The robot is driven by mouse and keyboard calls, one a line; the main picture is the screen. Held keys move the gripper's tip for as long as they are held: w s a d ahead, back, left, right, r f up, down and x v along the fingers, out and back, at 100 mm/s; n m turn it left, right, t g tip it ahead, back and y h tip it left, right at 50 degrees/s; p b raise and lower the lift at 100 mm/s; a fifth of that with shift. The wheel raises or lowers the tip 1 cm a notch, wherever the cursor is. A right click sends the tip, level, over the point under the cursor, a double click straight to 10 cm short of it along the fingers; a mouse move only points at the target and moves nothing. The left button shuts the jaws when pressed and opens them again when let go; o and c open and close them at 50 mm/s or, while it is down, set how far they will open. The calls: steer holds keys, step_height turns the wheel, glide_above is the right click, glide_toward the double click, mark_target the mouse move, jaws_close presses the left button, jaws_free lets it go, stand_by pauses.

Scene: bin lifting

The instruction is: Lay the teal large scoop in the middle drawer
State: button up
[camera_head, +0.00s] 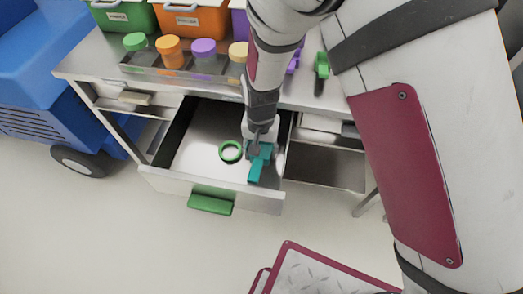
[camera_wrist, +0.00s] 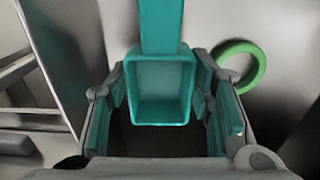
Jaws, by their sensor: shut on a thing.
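The teal large scoop (camera_head: 256,171) is in my gripper (camera_head: 258,149), inside the outline of the open drawer (camera_head: 166,182) with the green handle, toward its right side. In the wrist view the square cup of the scoop (camera_wrist: 160,90) sits between my two fingers, with its handle pointing to the top of the picture. My fingers are shut on the cup's sides. Whether the scoop touches the drawer floor is not clear.
A green ring (camera_head: 230,151) lies in the drawer, just left of the scoop; it also shows in the wrist view (camera_wrist: 245,65). Colored bins and lidded jars (camera_head: 168,47) stand on the tabletop above. The drawer's left part is clear.

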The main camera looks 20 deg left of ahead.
steer(key=shift+f, duration=1.4)
steer(key=shift+f, duration=0.2)
steer(key=o, duration=1.2)
steer(key=shift+r, duration=0.1)
step_height(320, 180, up, 12)
steer(key=shift+r+p, duration=0.15)
steer(key=shift+p, duration=0.2)
steer(key=shift+r, duration=0.1)
